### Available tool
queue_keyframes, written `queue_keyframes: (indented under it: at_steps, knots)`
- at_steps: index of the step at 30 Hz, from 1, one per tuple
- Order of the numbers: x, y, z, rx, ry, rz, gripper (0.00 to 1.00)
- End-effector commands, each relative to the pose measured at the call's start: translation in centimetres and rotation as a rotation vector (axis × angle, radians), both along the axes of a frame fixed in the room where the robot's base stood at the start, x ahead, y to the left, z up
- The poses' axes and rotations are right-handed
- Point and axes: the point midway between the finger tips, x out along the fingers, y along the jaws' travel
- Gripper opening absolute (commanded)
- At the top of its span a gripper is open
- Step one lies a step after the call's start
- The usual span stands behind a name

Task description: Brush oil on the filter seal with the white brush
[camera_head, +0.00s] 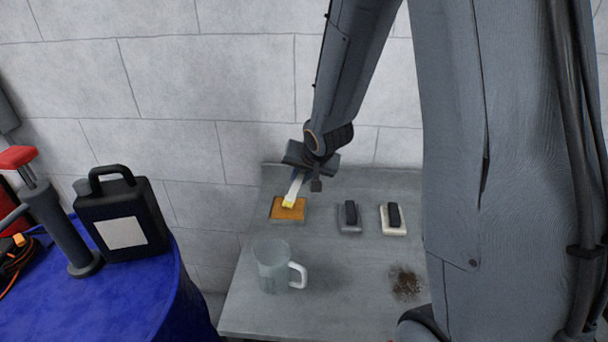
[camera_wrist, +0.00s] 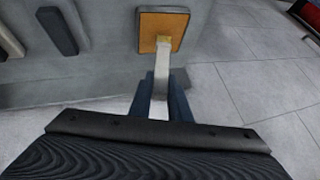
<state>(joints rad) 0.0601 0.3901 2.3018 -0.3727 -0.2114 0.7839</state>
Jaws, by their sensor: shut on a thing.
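My gripper (camera_head: 311,178) is above the back of the grey bench, shut on a slim pale brush (camera_head: 295,188) with a yellow tip. The brush slants down, tip over a flat orange-tan square pad (camera_head: 290,212). In the wrist view, the brush (camera_wrist: 161,68) sticks out from between my fingers (camera_wrist: 160,95), its tip at the near edge of the pad (camera_wrist: 160,22). I cannot tell whether the tip touches it. A black canister (camera_head: 122,220) with a blank white label stands on the blue surface at left. I can pick out no filter seal.
On the grey bench (camera_head: 235,315), two black blocks on a grey base (camera_head: 349,228) and a white base (camera_head: 397,231) sit right of the pad. A clear jug (camera_head: 272,265) stands in front, with brown grit (camera_head: 405,283) at right. A pale block wall rises behind.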

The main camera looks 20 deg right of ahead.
Motion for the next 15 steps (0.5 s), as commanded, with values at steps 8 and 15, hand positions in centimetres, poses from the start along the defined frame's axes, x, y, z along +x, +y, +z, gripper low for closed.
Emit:
queue_keyframes:
  at_steps: [8, 15]
  knots:
    - [-0.2, 0.0, 1.1, 0.0, 0.004, 0.0, 0.0]
    - [-0.2, 0.0, 2.5, 0.0, 0.002, 0.0, 0.0]
